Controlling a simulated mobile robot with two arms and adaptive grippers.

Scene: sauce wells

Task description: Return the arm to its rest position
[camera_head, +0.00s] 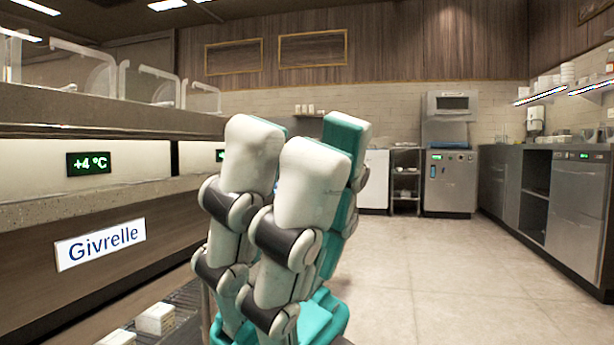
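My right gripper (311,152) stands large in the middle of the head view, close to the camera, with its fingers pointing up. It has white outer shells, dark joints and teal inner faces. Two fingers stand in front and one behind to the right, with its teal inner face showing. The fingers look spread apart, with nothing seen between them. The near fingers partly hide the space between. My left gripper is not in view.
A serving counter (150,218) with a "Givrelle" sign (101,244) runs along the left, close to the gripper. White boxes (155,318) sit on a low rack below it. Steel units (450,182) stand at the back, dark counters (567,205) at right. The tiled floor (450,275) at right is clear.

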